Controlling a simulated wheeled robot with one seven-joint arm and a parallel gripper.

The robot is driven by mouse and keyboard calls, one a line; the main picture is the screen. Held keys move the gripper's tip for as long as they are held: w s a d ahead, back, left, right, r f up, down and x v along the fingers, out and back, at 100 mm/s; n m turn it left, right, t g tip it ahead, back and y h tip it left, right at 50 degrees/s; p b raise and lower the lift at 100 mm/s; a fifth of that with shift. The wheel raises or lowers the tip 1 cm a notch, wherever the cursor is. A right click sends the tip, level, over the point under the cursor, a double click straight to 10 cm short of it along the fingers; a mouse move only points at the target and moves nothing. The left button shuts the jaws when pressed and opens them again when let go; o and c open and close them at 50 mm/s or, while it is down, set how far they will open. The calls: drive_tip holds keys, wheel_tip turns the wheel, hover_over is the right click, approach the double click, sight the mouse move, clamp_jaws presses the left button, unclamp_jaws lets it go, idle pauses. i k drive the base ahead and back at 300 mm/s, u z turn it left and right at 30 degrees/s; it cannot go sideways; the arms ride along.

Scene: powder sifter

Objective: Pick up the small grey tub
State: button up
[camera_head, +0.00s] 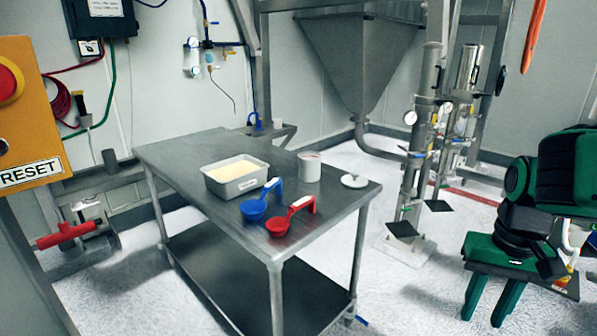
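A small grey rectangular tub (241,188) stands upright on the metal table (180,152). It is open at the top and holds pale cream powder. My gripper (482,321) is at the lower right, well away from the tub and off to the right of the table. Its two green fingers point down with a gap between them, and nothing shows in the gap. Part of my arm is cut off by the right edge of the picture.
A blue scoop (254,209) and a red scoop (279,225) lie in front of the tub. A whitish canister (309,170) and a white lid (354,181) are to its right. Steel pipework (412,180) stands between the table and my gripper. The table's left part is clear.

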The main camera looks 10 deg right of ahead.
sight(308, 162)
drive_tip(key=i, duration=0.9)
drive_tip(key=z, duration=0.05)
